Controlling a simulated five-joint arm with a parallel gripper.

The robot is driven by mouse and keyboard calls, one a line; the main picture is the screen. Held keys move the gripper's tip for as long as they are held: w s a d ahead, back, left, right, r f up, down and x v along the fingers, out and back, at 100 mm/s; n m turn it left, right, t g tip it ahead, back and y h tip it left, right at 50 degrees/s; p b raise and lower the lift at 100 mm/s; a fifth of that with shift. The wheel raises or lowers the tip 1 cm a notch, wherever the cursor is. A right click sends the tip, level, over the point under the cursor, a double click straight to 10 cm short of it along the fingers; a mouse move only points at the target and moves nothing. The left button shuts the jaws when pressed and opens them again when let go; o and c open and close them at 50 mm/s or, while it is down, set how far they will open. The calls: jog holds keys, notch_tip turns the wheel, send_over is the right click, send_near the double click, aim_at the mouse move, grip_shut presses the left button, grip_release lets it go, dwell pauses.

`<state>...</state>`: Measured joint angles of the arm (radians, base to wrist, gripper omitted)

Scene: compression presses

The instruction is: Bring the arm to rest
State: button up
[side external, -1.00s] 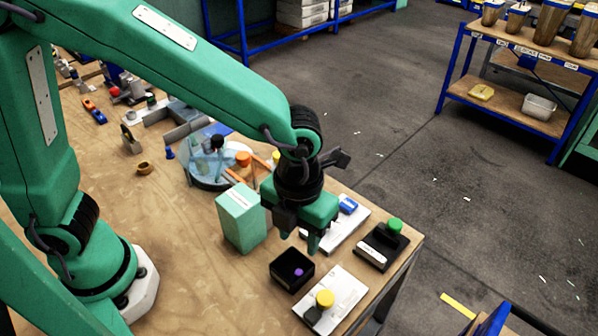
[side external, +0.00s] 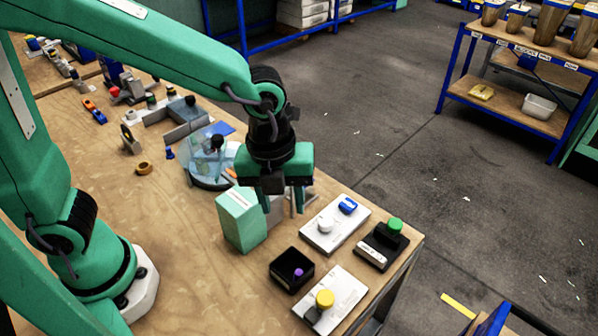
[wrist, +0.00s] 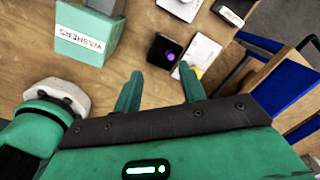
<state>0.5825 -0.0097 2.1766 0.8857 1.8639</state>
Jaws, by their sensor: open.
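My gripper (side external: 282,206) hangs pointing down above the table, open and empty, beside the upper right of the green box (side external: 241,222). In the wrist view my gripper (wrist: 160,78) shows two green fingers spread apart with nothing between them. The wrist view shows the box (wrist: 88,35) with a "WASHERS" label. A small black open tray (side external: 283,277) with a purple piece (side external: 298,272) in it sits in front of the gripper, apart from it. My fingers appear clear of everything, though their exact height above the table is hard to tell.
Near the table corner are a white plate with a yellow knob (side external: 324,299), a white plate with white and blue knobs (side external: 336,227), and a black block with a green knob (side external: 394,226). A clear round container (side external: 207,172) stands behind the box. The front-left tabletop is largely clear.

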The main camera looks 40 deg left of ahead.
jog(key=s+a+r+n+t, duration=0.2)
jog(key=a+n, duration=0.7)
jog(key=n, duration=0.5)
jog(key=s+a+r+n+t, duration=0.2)
jog(key=s+a+r+n, duration=0.2)
jog(key=a+n, duration=0.5)
notch_tip(320, 180, up, 3)
jog(key=n, duration=0.5)
jog(key=shift+a+f+t+y, duration=0.2)
jog(key=shift+a+t+y, duration=0.1)
jog(key=shift+a+t, duration=0.1)
